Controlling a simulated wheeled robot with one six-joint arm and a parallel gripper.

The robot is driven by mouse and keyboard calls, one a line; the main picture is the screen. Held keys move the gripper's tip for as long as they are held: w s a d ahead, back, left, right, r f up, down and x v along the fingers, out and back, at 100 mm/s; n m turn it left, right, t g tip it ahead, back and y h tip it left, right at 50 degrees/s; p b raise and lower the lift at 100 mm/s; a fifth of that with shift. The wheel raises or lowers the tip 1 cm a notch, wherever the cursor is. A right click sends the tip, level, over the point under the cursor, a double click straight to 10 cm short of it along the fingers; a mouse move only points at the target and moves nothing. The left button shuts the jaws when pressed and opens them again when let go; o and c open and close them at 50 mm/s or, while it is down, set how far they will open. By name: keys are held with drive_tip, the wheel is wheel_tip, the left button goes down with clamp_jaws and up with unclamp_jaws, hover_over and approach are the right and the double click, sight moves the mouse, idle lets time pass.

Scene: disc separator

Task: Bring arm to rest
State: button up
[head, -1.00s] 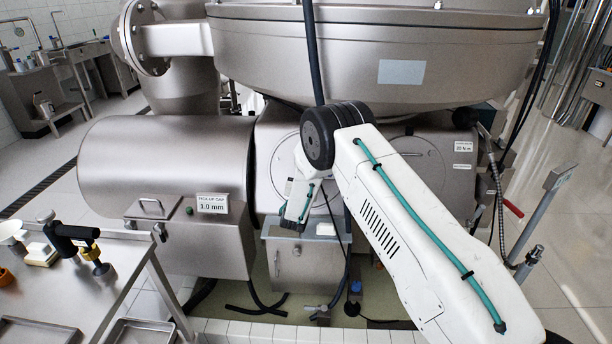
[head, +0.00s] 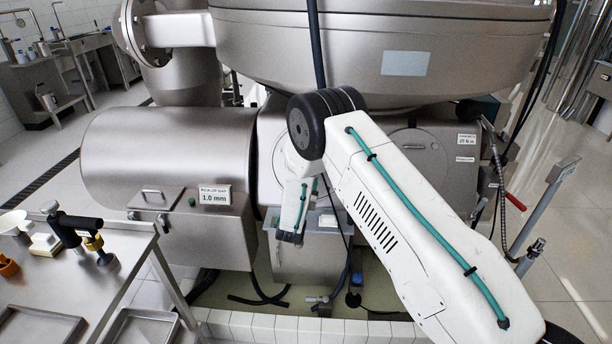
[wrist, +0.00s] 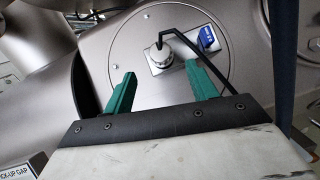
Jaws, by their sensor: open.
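My white arm with a teal cable reaches from the lower right in the head view to the front of the steel separator (head: 390,55). I cannot tell how far the fingertips are from the plate.
A steel table (head: 110,285) with a black-handled tool (head: 78,225), a white block (head: 45,244) and trays stands at the left. A horizontal steel drum (head: 165,150) is left of my gripper. A post (head: 540,210) and hose stand at the right. Open floor lies beyond.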

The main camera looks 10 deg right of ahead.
drive_tip(key=shift+s+f, duration=0.1)
drive_tip(key=s+d+f+m+g+h, duration=0.2)
drive_tip(key=s+d+m+g+h, duration=0.1)
drive_tip(key=s+d+g, duration=0.15)
drive_tip(key=s+d+r+m+g+h, duration=0.2)
drive_tip(key=s+d+r+m+g, duration=0.4)
drive_tip(key=s, duration=0.3)
drive_tip(key=s+d+r+m+g+h, duration=0.1)
drive_tip(key=s+d+r+m+g, duration=0.4)
drive_tip(key=s+r+m+g, duration=0.3)
drive_tip(key=s+a+r+m+y, duration=0.3)
drive_tip(key=s+r, duration=0.3)
drive_tip(key=s, duration=0.5)
drive_tip(key=s+a+r+m+t+y, duration=0.1)
drive_tip(key=s+r+m+y, duration=0.4)
drive_tip(key=s, duration=0.5)
drive_tip(key=s+a+r+m+t+y, duration=0.1)
drive_tip(key=s+a+r+m+y, duration=0.3)
drive_tip(key=s, duration=0.7)
wheel_tip(320, 180, up, 4)
drive_tip(key=shift+s+a+f+y, duration=0.2)
drive_tip(key=shift+s+a+y, duration=0.15)
drive_tip(key=shift+y, duration=0.65)
